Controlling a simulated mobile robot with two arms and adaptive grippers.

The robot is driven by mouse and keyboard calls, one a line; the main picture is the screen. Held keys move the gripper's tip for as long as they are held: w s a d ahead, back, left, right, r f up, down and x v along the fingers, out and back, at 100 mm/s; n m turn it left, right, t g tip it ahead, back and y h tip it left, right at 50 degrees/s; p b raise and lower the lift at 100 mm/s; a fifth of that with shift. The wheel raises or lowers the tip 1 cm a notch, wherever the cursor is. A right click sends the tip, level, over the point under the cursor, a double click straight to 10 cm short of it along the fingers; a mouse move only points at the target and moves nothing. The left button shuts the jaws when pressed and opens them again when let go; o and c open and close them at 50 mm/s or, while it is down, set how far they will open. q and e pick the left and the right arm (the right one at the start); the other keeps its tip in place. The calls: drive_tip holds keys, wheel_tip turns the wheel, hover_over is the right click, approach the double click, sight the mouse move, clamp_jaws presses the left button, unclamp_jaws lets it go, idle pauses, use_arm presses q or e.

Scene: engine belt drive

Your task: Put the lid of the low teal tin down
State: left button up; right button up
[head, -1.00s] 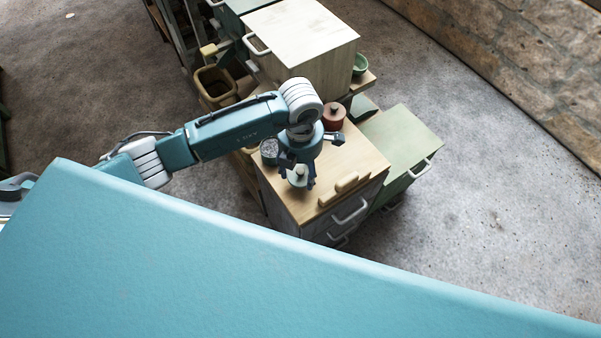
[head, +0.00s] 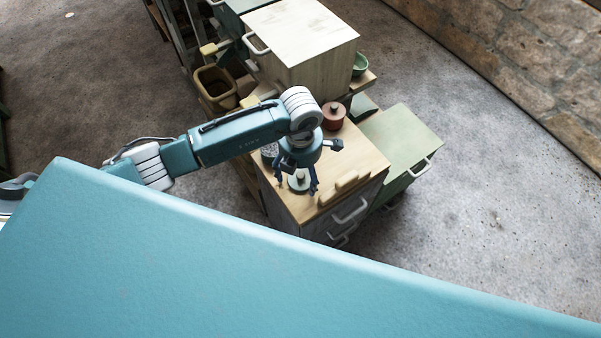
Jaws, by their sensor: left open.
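The lid (head: 299,183), a small pale disc with a knob, appears to rest on the wooden cabinet top (head: 291,209) near its front left. My left gripper (head: 298,187) is open above and around it, with one finger on each side. I cannot tell whether the fingers touch it. The low teal tin (head: 269,152) stands uncovered further back on the same top, with greyish contents, partly hidden by my gripper. My right gripper is not in view.
A red lidded pot (head: 333,116) stands at the back of the top. A wooden handle-like piece (head: 345,186) lies near its front right edge. A green cabinet (head: 402,142) stands to the right, a pale box (head: 300,40) behind. My own teal body fills the foreground.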

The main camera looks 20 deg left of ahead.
sight(301, 175)
use_arm(q)
wheel_tip(301, 175, up, 12)
drive_tip(key=b, duration=0.1)
idle(0.7)
